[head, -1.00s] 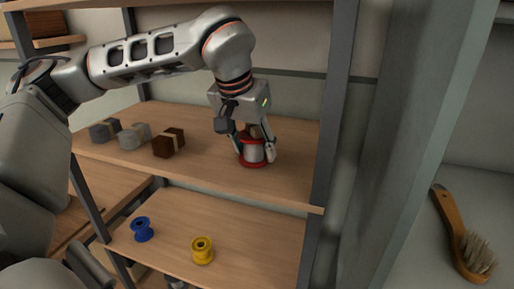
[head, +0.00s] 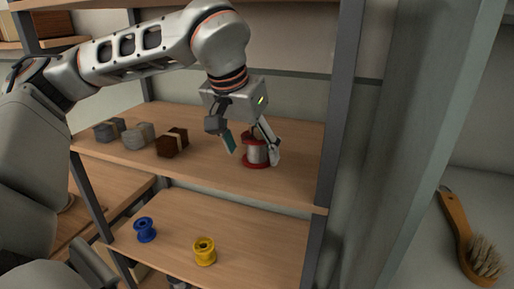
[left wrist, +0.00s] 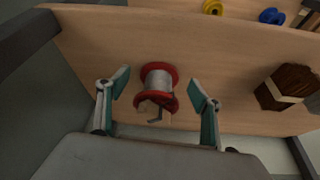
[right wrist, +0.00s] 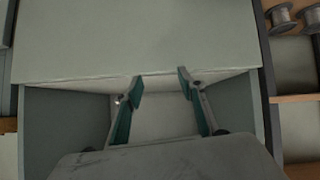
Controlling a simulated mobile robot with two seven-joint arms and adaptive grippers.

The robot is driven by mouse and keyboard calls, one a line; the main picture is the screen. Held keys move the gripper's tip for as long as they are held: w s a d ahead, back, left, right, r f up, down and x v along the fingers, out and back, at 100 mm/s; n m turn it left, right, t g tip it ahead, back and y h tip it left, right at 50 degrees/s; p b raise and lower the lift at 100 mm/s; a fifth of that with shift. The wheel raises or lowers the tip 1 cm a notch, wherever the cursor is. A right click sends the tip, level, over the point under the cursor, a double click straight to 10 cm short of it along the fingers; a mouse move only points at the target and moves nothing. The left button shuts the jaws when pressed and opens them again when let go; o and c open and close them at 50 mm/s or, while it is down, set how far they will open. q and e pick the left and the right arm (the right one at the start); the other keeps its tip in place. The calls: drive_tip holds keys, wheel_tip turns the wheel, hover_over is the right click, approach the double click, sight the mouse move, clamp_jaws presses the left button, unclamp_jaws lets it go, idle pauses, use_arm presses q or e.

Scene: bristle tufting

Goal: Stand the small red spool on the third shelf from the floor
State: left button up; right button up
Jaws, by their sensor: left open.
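The small red spool (head: 255,151), with red flanges and a grey winding, stands upright near the right end of the upper wooden shelf (head: 215,168). My left gripper (head: 250,147) is open around it, one finger on each side. In the left wrist view the spool (left wrist: 158,80) lies between the spread fingertips (left wrist: 160,88), with a gap on both sides. My right gripper (right wrist: 161,84) is open and empty in the right wrist view, over a pale box-like recess. The shelf's level above the floor cannot be counted here.
Bundled blocks, dark grey (head: 109,130), light grey (head: 138,136) and brown (head: 172,142), sit left on the same shelf. A blue spool (head: 145,230) and yellow spool (head: 204,251) stand on the shelf below. A grey post (head: 340,110) rises close right. A brush (head: 470,240) lies far right.

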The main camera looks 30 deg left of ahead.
use_arm(q)
drive_tip(key=s, duration=0.5)
drive_tip(key=s+b, duration=0.1)
drive_tip(key=s, duration=0.2)
drive_tip(key=shift+d, duration=0.4)
drive_tip(key=shift+s, duration=0.6)
use_arm(e)
drive_tip(key=shift+w+a+r+y, duration=0.15)
drive_tip(key=shift+w+a+y, duration=0.15)
drive_tip(key=shift+a, duration=0.3)
